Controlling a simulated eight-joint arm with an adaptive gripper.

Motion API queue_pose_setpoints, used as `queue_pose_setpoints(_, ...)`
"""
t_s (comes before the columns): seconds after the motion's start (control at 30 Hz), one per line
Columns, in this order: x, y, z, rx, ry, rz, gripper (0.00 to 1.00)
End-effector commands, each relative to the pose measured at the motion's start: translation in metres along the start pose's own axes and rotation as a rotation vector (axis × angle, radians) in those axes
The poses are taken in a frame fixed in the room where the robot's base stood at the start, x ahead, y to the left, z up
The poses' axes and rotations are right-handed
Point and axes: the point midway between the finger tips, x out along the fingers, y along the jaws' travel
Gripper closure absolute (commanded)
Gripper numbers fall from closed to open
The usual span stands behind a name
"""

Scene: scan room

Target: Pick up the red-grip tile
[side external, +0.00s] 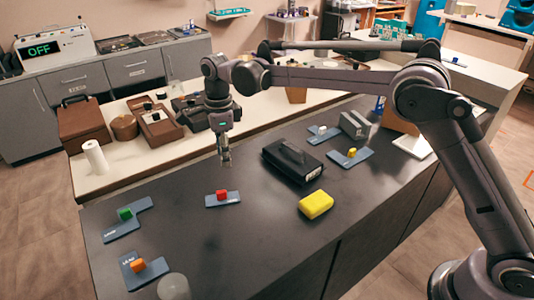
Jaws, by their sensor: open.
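The red-grip tile (223,203) is a small blue-grey plate with a red block (221,195) standing on it. It lies on the dark tabletop near the middle of the side external view. My gripper (225,163) points down above and slightly behind the red block, clear of it. It is open and nothing shows between its fingers.
Other blue-grey tiles carry a green grip (125,213), an orange grip (137,265) and a yellow grip (352,152). A black box (293,160) and a yellow sponge-like block (316,204) lie right of the red-grip tile. The tabletop in front of it is clear.

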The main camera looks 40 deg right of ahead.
Motion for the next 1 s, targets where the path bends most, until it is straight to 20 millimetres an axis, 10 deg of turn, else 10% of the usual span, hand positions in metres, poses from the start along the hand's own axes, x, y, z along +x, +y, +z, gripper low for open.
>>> queue_pose_setpoints(1.0, 0.109, 0.005, 0.013, 0.080, 0.015, 0.018, 0.59)
